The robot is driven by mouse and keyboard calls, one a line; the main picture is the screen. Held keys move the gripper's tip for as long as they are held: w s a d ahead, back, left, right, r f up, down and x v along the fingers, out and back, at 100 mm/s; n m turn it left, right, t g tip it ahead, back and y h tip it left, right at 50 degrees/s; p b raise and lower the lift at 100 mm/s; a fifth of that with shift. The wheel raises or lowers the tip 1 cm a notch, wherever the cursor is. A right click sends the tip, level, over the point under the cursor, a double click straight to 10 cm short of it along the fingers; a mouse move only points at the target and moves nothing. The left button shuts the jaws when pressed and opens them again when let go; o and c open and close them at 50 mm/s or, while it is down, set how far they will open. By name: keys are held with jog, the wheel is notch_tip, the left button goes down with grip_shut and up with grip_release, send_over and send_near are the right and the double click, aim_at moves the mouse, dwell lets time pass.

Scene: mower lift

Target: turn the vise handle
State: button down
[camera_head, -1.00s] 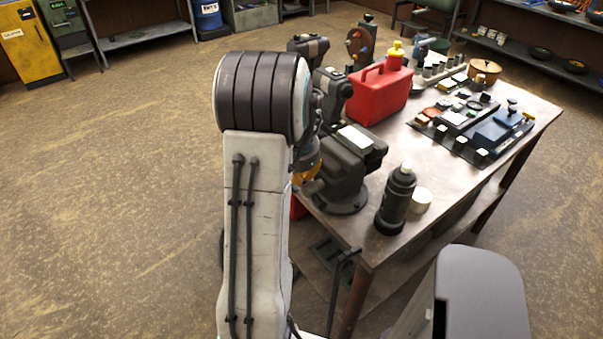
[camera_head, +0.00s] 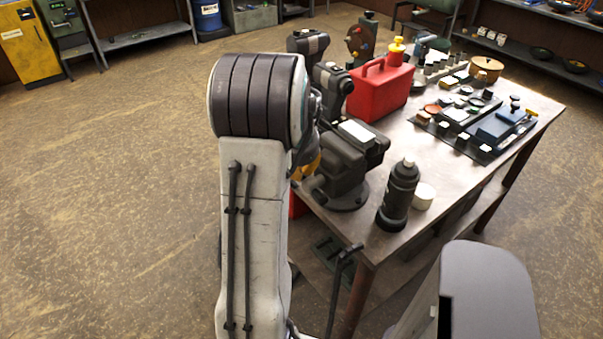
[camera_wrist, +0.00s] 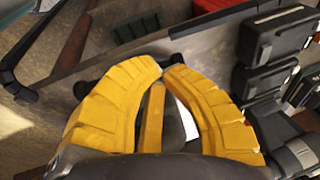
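The dark grey vise (camera_head: 343,182) stands on the near left corner of the workbench, with a pale plate on top. My yellow gripper (camera_head: 308,168) is at the vise's left side in the head view, mostly hidden behind my arm. In the wrist view, my gripper (camera_wrist: 162,72) has two curved yellow fingers with tips close together and another yellow finger part between them. A dark rounded knob or bar end (camera_wrist: 84,89), perhaps part of the vise handle, shows left of the fingers. The handle is otherwise hidden, and I cannot tell whether the fingers touch it.
A black bottle (camera_head: 398,195) and a white round container (camera_head: 423,196) stand right of the vise. A red can (camera_head: 380,90) and dark machines (camera_head: 330,88) stand behind it. The workbench (camera_head: 425,150) carries several small parts farther right. The floor at left is clear.

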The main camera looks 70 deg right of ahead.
jog(key=shift+d+f+b, duration=0.1)
jog(key=shift+f+b, duration=0.2)
jog(key=shift+b, duration=0.35)
jog(key=f+b, duration=0.1)
jog(key=b, duration=0.2)
jog(key=f+b, duration=0.1)
jog(key=b, duration=0.2)
jog(key=shift+w+d, duration=0.2)
jog(key=shift+w, duration=0.2)
jog(key=shift+f+b, duration=0.7)
jog(key=shift+b, duration=0.35)
jog(key=shift+s+a+f+b, duration=0.15)
jog(key=shift+f+b, duration=0.2)
jog(key=shift+f, duration=0.15)
jog(key=shift+r, duration=0.1)
dwell(0.7)
